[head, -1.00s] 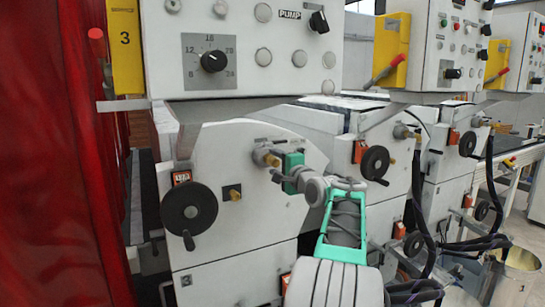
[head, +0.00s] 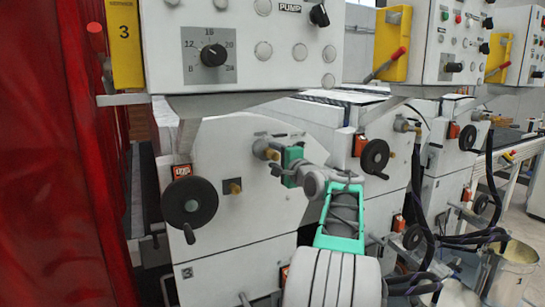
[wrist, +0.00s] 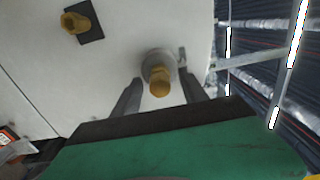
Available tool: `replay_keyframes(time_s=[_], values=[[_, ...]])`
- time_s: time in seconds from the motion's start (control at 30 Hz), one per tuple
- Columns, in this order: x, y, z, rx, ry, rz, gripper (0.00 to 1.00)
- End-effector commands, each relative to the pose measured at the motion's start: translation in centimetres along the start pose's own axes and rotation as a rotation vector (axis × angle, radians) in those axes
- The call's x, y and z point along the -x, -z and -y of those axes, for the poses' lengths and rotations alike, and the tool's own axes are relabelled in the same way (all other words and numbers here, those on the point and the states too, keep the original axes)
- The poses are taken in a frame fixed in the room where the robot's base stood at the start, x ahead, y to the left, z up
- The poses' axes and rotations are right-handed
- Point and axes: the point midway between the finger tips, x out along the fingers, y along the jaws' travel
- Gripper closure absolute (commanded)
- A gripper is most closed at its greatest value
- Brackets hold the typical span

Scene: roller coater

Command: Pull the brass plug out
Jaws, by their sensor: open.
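A brass plug (wrist: 160,82) sticks out of a round grey fitting on the pale machine panel. In the head view the brass plug (head: 273,154) shows just left of my green gripper body. My gripper (wrist: 161,76) is open, with one dark finger on each side of the plug in the wrist view. I cannot tell whether either finger touches it. A second brass piece (wrist: 76,22) sits on a black square plate at upper left; it also shows in the head view (head: 233,186), below and left of my gripper.
A black handwheel (head: 189,203) stands out from the panel at left. A control box (head: 245,45) overhangs above. A red curtain-like surface (head: 55,160) fills the left side. More machine units with handwheels (head: 375,157) and dark hoses stand to the right.

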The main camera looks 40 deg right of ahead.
Motion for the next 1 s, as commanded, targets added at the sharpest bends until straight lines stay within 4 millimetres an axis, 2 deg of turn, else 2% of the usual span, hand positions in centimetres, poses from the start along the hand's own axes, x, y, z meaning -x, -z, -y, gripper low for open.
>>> replay_keyframes(time_s=[0.47,1.0], values=[[0.0,0.0,-0.02,0.0,0.0,0.0,0.49],[0.0,0.0,-0.02,0.0,0.0,0.0,0.93]])
